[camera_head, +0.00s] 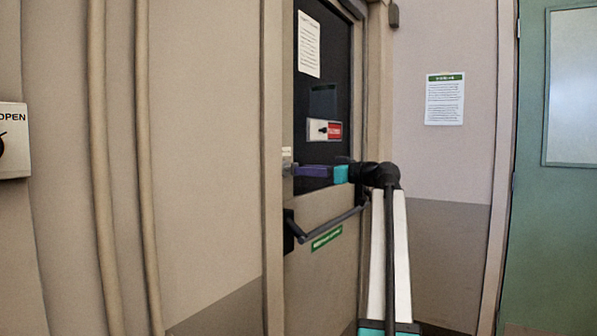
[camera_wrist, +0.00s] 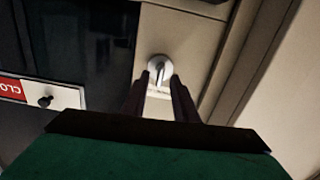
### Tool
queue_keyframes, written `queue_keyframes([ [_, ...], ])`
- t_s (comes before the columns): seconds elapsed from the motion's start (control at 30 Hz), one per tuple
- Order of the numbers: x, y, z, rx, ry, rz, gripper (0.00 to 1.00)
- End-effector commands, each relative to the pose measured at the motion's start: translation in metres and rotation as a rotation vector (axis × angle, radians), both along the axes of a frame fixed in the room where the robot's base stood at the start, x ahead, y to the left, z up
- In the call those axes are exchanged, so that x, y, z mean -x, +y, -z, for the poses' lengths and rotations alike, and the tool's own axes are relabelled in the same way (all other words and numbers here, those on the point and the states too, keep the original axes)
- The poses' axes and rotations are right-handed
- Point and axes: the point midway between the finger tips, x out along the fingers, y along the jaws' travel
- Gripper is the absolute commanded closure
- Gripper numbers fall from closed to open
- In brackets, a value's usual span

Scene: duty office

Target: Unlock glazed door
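The glazed door has a dark glass pane (camera_head: 309,95) above a beige lower panel (camera_head: 310,285). A round silver lock turn (camera_wrist: 159,66) with a narrow upright grip sits on the beige frame beside the glass in the wrist view. My gripper (camera_head: 291,169) reaches the door's left edge in the head view, hiding most of the lock there. In the wrist view the fingertips of my gripper (camera_wrist: 160,77) are apart, one on each side of the turn's grip. A gap shows between them, and contact cannot be made out.
A dark push bar (camera_head: 330,226) crosses the door below my arm, above a green label (camera_head: 326,238). A red-and-white slider sign (camera_head: 324,130) is on the glass. An "OPEN" switch box (camera_head: 13,140) is at far left; a green door (camera_head: 553,200) stands right.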

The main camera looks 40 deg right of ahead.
Motion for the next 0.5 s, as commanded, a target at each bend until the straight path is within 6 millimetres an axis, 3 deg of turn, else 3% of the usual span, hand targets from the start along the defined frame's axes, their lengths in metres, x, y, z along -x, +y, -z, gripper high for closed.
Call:
queue_keyframes([
  [0.5, 0.034, -0.008, 0.0, 0.0, 0.0, 0.001, 0.73],
])
